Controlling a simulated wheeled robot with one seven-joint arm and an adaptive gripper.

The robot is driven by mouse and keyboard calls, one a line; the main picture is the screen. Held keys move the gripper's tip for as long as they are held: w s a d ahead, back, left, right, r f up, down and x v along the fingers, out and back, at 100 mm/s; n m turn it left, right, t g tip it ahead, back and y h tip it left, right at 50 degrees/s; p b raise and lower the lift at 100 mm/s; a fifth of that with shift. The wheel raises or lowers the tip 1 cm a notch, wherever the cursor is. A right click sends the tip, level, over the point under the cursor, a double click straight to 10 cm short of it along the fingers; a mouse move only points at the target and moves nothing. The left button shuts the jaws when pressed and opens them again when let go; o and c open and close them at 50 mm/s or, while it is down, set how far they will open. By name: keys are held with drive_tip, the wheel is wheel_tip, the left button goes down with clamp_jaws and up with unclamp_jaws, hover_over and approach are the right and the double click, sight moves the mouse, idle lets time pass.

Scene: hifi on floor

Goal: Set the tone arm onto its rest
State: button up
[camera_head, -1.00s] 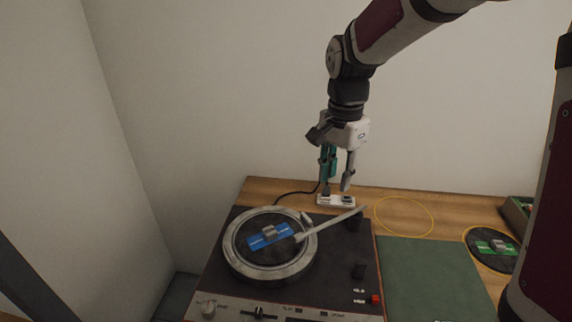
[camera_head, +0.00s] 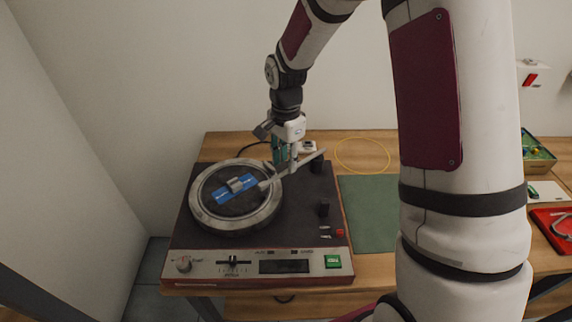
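The turntable (camera_head: 215,264) stands at the left of the wooden table. Its pale tone arm (camera_head: 306,162) slants from a dark post (camera_head: 317,166) at the back right to its head (camera_head: 264,184) over the platter's right edge. A second short dark post (camera_head: 323,208) stands nearer the front; I cannot tell for certain which part is the rest. My gripper (camera_head: 285,164) points down behind or over the tone arm's middle, its fingers apart. The fingertips are small and partly hidden, so contact with the tone arm cannot be told.
A blue label piece with a grey block (camera_head: 236,185) lies on the platter. A green mat (camera_head: 370,212) and a yellow ring outline (camera_head: 362,155) are to the right. My own arm link hides much of the table's right. A box (camera_head: 538,153) and red tray (camera_head: 553,228) stand beyond it.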

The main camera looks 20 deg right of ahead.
drive_tip(key=shift+f, duration=1.2)
clamp_jaws()
